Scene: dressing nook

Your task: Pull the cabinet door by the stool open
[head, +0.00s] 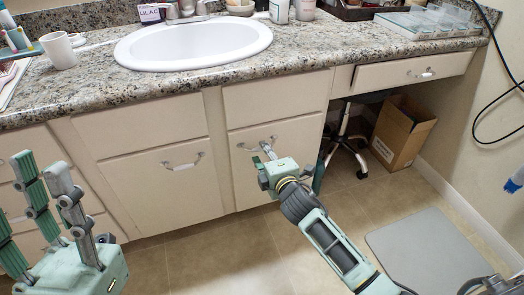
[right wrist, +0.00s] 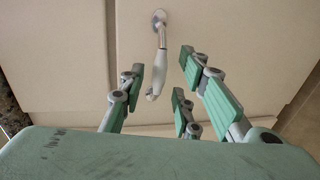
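The cream cabinet door by the stool (head: 234,172) is shut, flush with the fronts around it. Its curved metal and white handle (head: 248,148) also shows in the right wrist view (right wrist: 157,62). The stool (head: 343,143), with a chrome and black wheeled base, stands right of the door under the counter. My right gripper (head: 273,160) is in front of the door at the handle. In the right wrist view its fingers (right wrist: 162,72) are spread, with the handle between them; no grip shows. My left gripper (head: 52,185) is open and empty at the left foreground.
A granite counter (head: 180,84) with a white sink (head: 194,45) runs above. Another cabinet front with a handle (head: 181,163) is to the left. A cardboard box (head: 404,133) stands right of the stool. A grey mat (head: 425,250) lies on the tiled floor, which is clear in front.

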